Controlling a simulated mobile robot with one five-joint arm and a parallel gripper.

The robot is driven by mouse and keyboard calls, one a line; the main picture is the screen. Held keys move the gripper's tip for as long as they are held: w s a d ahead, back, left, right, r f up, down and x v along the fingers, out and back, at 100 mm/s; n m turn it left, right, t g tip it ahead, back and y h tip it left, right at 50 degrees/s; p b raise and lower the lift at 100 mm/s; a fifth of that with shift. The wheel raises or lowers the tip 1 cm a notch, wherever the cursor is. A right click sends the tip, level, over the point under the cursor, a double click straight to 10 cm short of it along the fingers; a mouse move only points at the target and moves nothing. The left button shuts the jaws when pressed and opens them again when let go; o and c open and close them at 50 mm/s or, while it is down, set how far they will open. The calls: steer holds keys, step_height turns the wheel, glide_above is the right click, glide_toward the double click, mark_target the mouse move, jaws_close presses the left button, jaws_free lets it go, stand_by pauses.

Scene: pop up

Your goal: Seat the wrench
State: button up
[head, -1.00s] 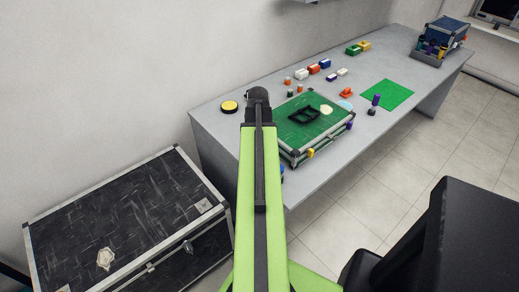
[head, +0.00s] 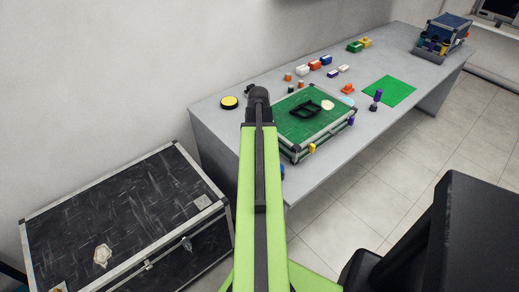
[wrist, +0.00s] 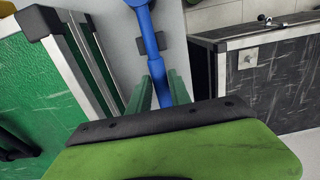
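A blue wrench (wrist: 152,45) runs down from the top of the wrist view, its lower part between my gripper's two green fingers. My gripper (wrist: 159,82) looks shut on it, a finger close against each side; the lower end is hidden behind the palm. In the head view my green arm reaches out to the table's left part and hides the fingers. A green-topped case with metal edges (head: 297,128) stands just right of the arm. A black outline shape (head: 305,111) and a pale round piece (head: 327,105) lie on its top.
The grey table (head: 335,168) also holds a yellow disc (head: 229,102), several coloured blocks, a flat green mat (head: 389,92) and a dark blue box (head: 446,30) at the far end. A large black trunk (head: 120,215) stands left of the arm.

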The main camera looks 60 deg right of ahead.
steer(key=o, duration=0.4)
step_height(320, 180, up, 17)
steer(key=p, duration=1.7)
steer(key=shift+w+r, duration=0.15)
steer(key=shift+r, duration=0.05)
